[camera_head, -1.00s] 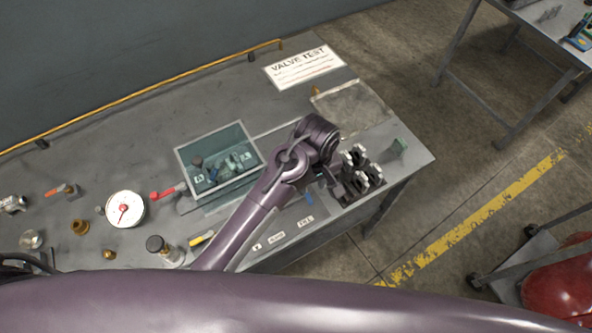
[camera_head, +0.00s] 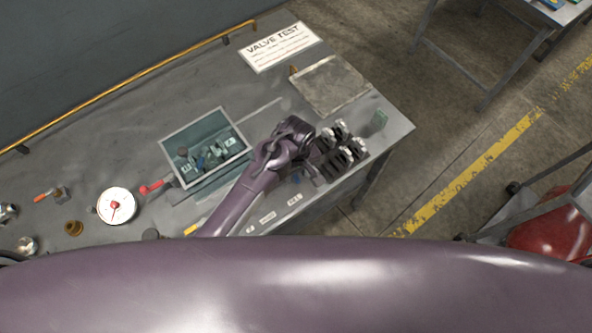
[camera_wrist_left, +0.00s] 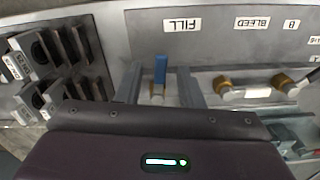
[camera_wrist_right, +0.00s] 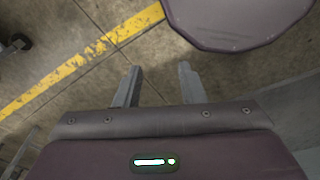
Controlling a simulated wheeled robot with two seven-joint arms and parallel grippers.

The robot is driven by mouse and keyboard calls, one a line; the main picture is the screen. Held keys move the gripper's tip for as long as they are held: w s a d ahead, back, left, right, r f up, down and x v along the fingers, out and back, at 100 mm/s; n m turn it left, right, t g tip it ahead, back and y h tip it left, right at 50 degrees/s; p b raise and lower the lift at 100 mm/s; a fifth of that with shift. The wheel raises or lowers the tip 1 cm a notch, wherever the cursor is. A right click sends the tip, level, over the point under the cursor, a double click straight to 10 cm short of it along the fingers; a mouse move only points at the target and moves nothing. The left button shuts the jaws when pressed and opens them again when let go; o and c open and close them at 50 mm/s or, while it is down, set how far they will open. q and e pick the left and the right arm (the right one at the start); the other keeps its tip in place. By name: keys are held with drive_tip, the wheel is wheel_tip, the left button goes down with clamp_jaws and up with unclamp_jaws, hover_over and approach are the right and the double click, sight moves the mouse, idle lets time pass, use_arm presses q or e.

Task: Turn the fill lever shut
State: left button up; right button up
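The fill lever has a blue handle (camera_wrist_left: 160,69) on a small brass-coloured valve body. In the left wrist view the handle points up toward the upside-down FILL label (camera_wrist_left: 181,25). My left gripper (camera_wrist_left: 160,84) is open, with one finger on each side of the lever and visible gaps between. In the head view my left wrist bends down over the table's near edge, beside the FILL label (camera_head: 294,199), and its fingers are mostly hidden. My right gripper (camera_wrist_right: 158,84) is open and empty above the floor, seen only in its own wrist view.
The BLEED label (camera_wrist_left: 252,22) and a brass valve (camera_wrist_left: 228,87) sit right of the lever in the left wrist view. A rack of dark slotted blocks (camera_wrist_left: 60,55) stands close on the left. A teal tray (camera_head: 205,146) and a gauge (camera_head: 116,206) are on the table (camera_head: 110,130).

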use_arm(q)
clamp_jaws()
use_arm(e)
drive_tip(key=shift+s+d, duration=0.3)
drive_tip(key=shift+s, duration=0.4)
use_arm(q)
drive_tip(key=m, duration=0.1)
drive_tip(key=a+m, duration=0.1)
drive_tip(key=m, duration=0.3)
drive_tip(key=shift+s+a, duration=0.2)
drive_tip(key=shift+a, duration=0.2)
drive_tip(key=m, duration=0.2)
drive_tip(key=a+m, duration=0.1)
drive_tip(key=m, duration=0.1)
drive_tip(key=shift+w+a, duration=0.1)
drive_tip(key=shift+a, duration=0.05)
drive_tip(key=m, duration=0.1)
drive_tip(key=a+m, duration=0.1)
drive_tip(key=m, duration=0.1)
drive_tip(key=shift+w, duration=0.3)
drive_tip(key=shift+w+a+m, duration=0.2)
drive_tip(key=shift+a+m, duration=0.05)
drive_tip(key=shift+m, duration=0.7)
drive_tip(key=shift+w+a+m, duration=0.2)
drive_tip(key=shift+m, duration=0.75)
use_arm(e)
drive_tip(key=shift+w+a, duration=0.1)
drive_tip(key=shift+w, duration=0.05)
use_arm(q)
drive_tip(key=shift+m, duration=0.3)
